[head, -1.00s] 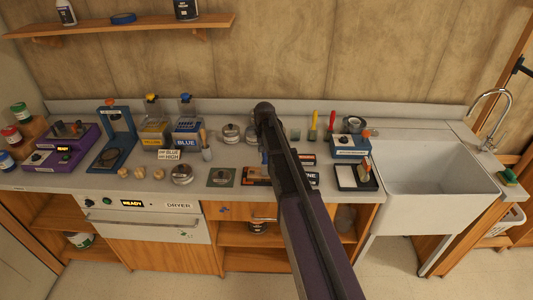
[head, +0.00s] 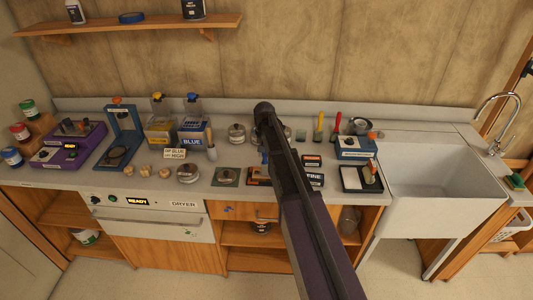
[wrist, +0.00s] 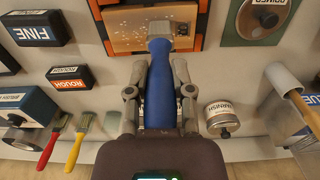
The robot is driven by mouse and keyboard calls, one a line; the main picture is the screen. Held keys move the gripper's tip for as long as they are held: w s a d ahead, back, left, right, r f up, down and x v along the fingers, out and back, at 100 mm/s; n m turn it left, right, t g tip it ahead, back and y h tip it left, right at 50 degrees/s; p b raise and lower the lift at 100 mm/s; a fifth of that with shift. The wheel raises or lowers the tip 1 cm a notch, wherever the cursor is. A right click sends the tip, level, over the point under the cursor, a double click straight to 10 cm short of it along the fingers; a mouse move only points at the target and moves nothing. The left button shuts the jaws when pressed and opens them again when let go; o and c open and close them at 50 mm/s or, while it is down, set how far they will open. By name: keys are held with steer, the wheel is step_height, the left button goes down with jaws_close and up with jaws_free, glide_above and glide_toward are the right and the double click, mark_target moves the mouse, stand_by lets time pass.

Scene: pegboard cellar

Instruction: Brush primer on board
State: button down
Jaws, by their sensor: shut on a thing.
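My gripper (wrist: 160,92) is shut on a blue-handled brush (wrist: 160,75) in the wrist view. The brush's grey end (wrist: 159,29) lies over the wooden board (wrist: 125,32); I cannot tell whether it touches. The board has small white specks and sits in an orange and black holder (wrist: 104,50). The primer tin (wrist: 268,18) stands on a green mat beside the holder. In the head view my arm hides the gripper and most of the board; part of the holder (head: 253,173) and the primer's mat (head: 219,183) show left of it.
Sanding blocks marked FINE (wrist: 40,28) and ROUGH (wrist: 70,78) lie beside the holder. In the head view, a sink (head: 430,185) is at right and a blue stand (head: 121,130) at left.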

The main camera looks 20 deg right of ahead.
steer(key=shift+a, duration=0.15)
steer(key=shift+w+a, duration=0.25)
steer(key=shift+a, duration=0.4)
stand_by(0.4)
steer(key=shift+w+a, duration=0.25)
steer(key=shift+a, duration=0.65)
steer(key=shift+w+a, duration=0.3)
steer(key=shift+a, duration=0.3)
steer(key=shift+s+d, duration=0.1)
steer(key=shift+d, duration=0.05)
steer(key=shift+s+d, duration=0.25)
steer(key=shift+d, duration=0.6)
